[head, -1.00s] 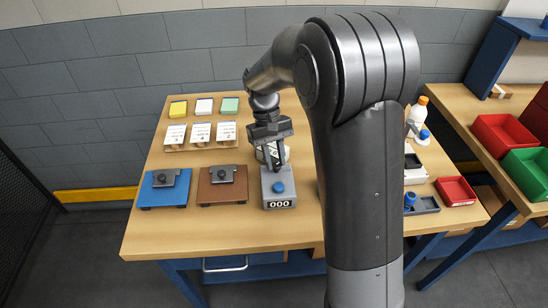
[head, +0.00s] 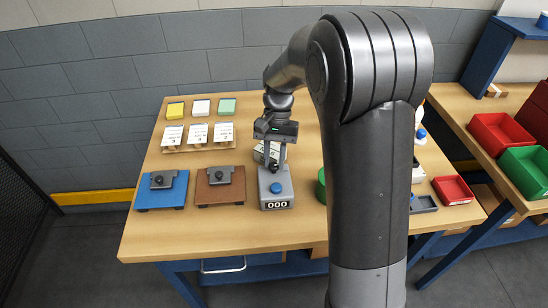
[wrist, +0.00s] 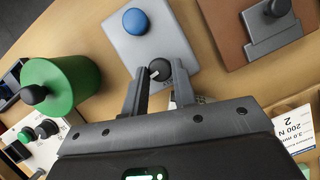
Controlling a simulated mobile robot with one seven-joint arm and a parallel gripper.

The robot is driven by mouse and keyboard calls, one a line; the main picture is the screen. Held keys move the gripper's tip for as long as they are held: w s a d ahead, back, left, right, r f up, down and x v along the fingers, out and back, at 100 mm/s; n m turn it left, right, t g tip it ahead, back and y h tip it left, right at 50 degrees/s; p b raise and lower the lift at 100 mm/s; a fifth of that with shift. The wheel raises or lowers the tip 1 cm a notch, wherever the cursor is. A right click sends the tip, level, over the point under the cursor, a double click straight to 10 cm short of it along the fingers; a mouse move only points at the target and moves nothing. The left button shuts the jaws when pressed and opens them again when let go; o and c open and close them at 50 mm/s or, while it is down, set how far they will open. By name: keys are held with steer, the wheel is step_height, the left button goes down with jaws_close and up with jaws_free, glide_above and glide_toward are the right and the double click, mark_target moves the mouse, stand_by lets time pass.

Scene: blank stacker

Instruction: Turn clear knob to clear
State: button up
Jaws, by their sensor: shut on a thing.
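The grey counter box (head: 277,188) stands near the front middle of the table. It has a blue button (head: 277,188) on top and a front display reading 000. The clear knob (wrist: 159,69) is a small black knob with a white mark on the box's top, behind the button. My gripper (head: 272,168) points down over the back part of the box. In the wrist view my gripper (wrist: 158,74) has its fingertips on both sides of the knob, shut on it. The fingers hide part of the knob's sides, and its lettering cannot be read.
A blue plate (head: 161,190) and a brown plate (head: 219,188) with grey clamps lie left of the box. Behind stand label cards (head: 198,134). A green cylinder (wrist: 60,85) with a black knob stands right of the box. Bare table lies in front.

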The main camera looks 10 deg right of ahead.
stand_by(0.4)
steer(key=o, duration=1)
steer(key=v, duration=1)
steer(key=shift+r, duration=0.4)
steer(key=shift+w, duration=0.15)
